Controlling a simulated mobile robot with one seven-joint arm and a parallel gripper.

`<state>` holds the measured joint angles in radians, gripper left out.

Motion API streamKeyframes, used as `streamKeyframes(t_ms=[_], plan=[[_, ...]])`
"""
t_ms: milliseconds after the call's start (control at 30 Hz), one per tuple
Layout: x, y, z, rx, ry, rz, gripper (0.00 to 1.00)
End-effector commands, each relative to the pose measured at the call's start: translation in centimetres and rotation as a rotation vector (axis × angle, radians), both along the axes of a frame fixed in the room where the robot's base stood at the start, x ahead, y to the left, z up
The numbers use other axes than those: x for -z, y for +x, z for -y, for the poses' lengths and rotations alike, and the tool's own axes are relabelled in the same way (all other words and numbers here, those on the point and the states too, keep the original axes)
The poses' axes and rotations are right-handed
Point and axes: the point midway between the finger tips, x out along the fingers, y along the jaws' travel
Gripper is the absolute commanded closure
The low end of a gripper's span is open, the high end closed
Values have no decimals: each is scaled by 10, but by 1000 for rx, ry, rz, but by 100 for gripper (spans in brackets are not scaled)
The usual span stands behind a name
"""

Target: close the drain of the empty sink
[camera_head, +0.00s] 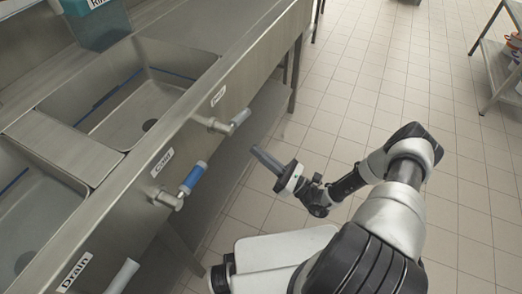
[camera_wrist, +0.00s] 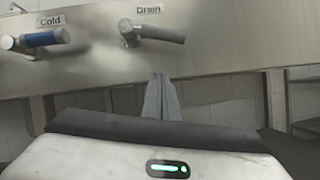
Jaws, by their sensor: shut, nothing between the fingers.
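Two steel sink basins show in the head view: the far basin (camera_head: 135,110) whole, with a dark drain hole (camera_head: 149,125), and the near basin (camera_head: 30,205) cut off. I see no water in either. A grey drain lever (camera_head: 238,118) sticks out from the front panel. In the wrist view this lever (camera_wrist: 160,35), below the label "Drain" (camera_wrist: 150,10), points right, roughly level. My gripper (camera_head: 256,151) is shut and empty, pointing at the panel from the aisle side. In the wrist view my fingertips (camera_wrist: 161,78) are below the lever, apart from it.
A blue-handled cold tap (camera_head: 193,178) is left of that lever, labelled "Cold" (camera_head: 162,162). Another grey lever (camera_head: 122,276) with a "Drain" label (camera_head: 75,272) is at lower left. A teal container (camera_head: 98,22) stands beyond the far basin. The tiled floor (camera_head: 370,80) is open; a shelf (camera_head: 497,60) stands far right.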

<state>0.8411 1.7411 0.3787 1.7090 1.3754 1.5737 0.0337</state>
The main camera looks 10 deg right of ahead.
Motion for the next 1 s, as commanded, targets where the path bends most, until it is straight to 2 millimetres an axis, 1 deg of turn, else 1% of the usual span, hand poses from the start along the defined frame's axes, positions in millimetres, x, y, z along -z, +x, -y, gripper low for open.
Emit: streamKeyframes(t_ms=[33,300,367,400,533,667,1000], plan=[[-9,6,-9,-5,-1,1,100],[-31,39,-50,-6,-2,0,100],[-47,41,-44,-2,-3,0,100],[-51,41,-42,-2,-4,0,100],[-62,42,-38,-3,-4,-2,100],[-66,42,-36,-3,-3,-2,100],[-65,43,-35,-3,-5,2,100]])
